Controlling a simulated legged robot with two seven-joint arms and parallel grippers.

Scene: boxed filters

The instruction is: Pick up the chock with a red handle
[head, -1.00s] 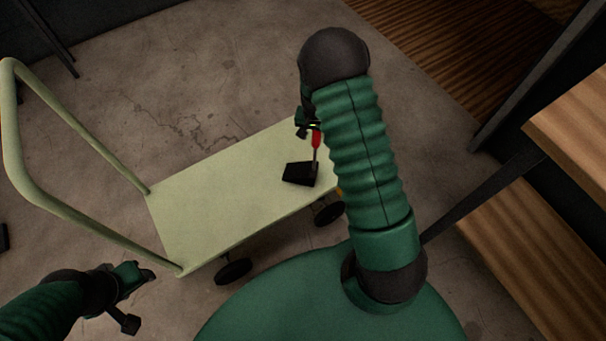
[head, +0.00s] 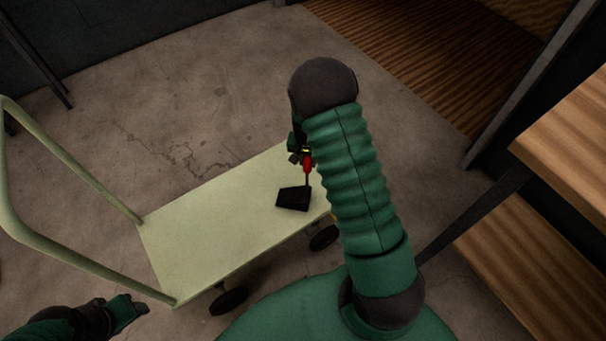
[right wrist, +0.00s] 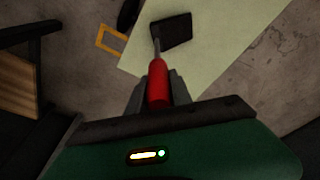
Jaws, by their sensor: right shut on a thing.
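The black chock (head: 293,198) with its red handle (head: 307,164) is at the right end of the pale green cart (head: 205,231). My right gripper (head: 303,155) is shut on the red handle from above. The right wrist view shows the red handle (right wrist: 158,84) between the two fingers, with the black block (right wrist: 171,31) beyond it over the cart deck. I cannot tell whether the chock touches the deck or hangs just above it. My left gripper (head: 131,307) is at the lower left, away from the chock; its fingers are too unclear to read.
The cart's tubular push handle (head: 62,255) rises at the left. A wooden shelf unit (head: 520,260) with dark posts stands at the right. A wooden slatted surface (head: 405,55) is at the back right. Bare concrete floor (head: 190,110) lies behind the cart.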

